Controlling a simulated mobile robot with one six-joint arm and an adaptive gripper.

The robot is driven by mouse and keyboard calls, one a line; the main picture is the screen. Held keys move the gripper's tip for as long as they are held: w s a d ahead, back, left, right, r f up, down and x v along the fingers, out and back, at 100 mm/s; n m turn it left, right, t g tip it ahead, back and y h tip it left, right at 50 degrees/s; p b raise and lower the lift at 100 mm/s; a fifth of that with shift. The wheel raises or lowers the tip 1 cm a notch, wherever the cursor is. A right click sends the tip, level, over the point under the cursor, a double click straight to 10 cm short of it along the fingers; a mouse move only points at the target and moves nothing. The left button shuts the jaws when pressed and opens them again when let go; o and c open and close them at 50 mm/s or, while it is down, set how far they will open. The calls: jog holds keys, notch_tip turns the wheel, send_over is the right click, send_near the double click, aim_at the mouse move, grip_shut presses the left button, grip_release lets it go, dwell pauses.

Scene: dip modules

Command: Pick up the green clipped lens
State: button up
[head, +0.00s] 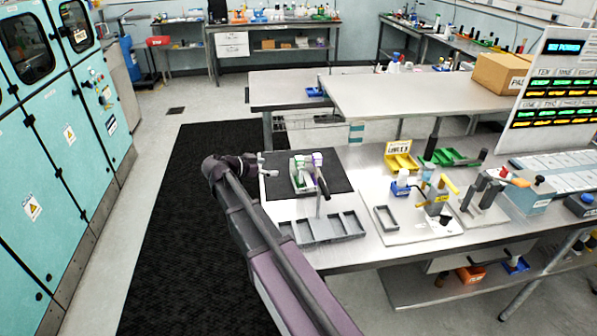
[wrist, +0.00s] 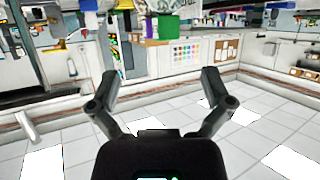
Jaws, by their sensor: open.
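A green piece (head: 297,179), which may be the green clipped lens, is in a small stand on the black mat (head: 278,205) on the near bench. Its lens and clip are too small to make out. A purple piece (head: 317,158) sits close to its right. My gripper (head: 266,172) is above the mat's left edge, apart from and left of the green piece. In the wrist view my gripper (wrist: 160,86) is open with nothing between its fingers. That view faces out into the room and does not show the green piece.
A grey compartment tray (head: 322,229) lies in front of the mat. A dark lever or rod (head: 321,182) rises beside the stand. Yellow bins (head: 401,161), a green bin (head: 450,158) and clamp fixtures (head: 437,195) stand to the right. The mat's left part is clear.

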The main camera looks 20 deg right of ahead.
aim_at(296, 165)
jog(key=shift+w, duration=0.15)
jog(key=b+x, duration=0.3)
jog(key=x, duration=0.5)
jog(key=shift+d, duration=0.3)
dwell(0.4)
jog(key=shift+w+b+x, duration=0.15)
jog(key=shift+b+x, duration=0.4)
jog(key=shift+x, duration=0.75)
jog(key=shift+w+b+x, duration=0.1)
jog(key=shift+b+x, duration=0.4)
jog(key=shift+x, duration=0.8)
